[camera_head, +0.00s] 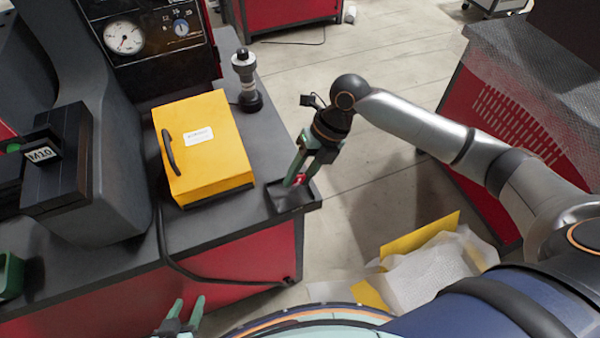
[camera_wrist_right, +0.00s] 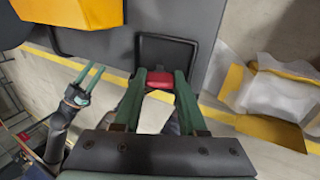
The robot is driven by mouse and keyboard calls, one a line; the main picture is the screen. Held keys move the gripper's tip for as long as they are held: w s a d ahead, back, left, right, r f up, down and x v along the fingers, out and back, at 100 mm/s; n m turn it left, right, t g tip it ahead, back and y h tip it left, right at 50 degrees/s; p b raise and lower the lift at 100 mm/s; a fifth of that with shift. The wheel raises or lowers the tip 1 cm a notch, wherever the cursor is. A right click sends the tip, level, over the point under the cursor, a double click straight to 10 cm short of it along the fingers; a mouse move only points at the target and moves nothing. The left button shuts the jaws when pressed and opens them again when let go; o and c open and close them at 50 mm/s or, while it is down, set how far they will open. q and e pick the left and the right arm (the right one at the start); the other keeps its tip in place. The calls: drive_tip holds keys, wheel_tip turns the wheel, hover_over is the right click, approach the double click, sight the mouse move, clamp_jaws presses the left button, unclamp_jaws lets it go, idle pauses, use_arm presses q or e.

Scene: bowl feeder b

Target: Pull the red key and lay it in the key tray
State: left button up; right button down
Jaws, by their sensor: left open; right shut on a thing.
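The red key (camera_head: 299,180) is between the fingertips of my right gripper (camera_head: 300,177), which is shut on it. In the right wrist view the red part of the key (camera_wrist_right: 157,79) shows between the two green fingers. The dark square key tray (camera_head: 290,204) is at the bench's front right corner. The key is over or just inside the tray; I cannot tell whether it touches the floor of the tray. The tray also shows in the right wrist view (camera_wrist_right: 168,50), ahead of the fingertips. My left gripper (camera_head: 186,308) is open and empty, low in front of the bench.
A yellow box (camera_head: 215,150) with a black handle stands on the bench left of the tray. A black and grey post (camera_head: 246,85) stands behind it. A black cable runs down the bench front. Yellow boards and crumpled wrapping (camera_head: 435,270) lie on the floor at right.

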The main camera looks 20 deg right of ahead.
drive_tip(key=shift+f, duration=0.5)
drive_tip(key=shift+c, duration=1.9)
unclamp_jaws()
drive_tip(key=shift+d, duration=0.1)
drive_tip(key=v, duration=1.2)
drive_tip(key=shift+r, duration=0.3)
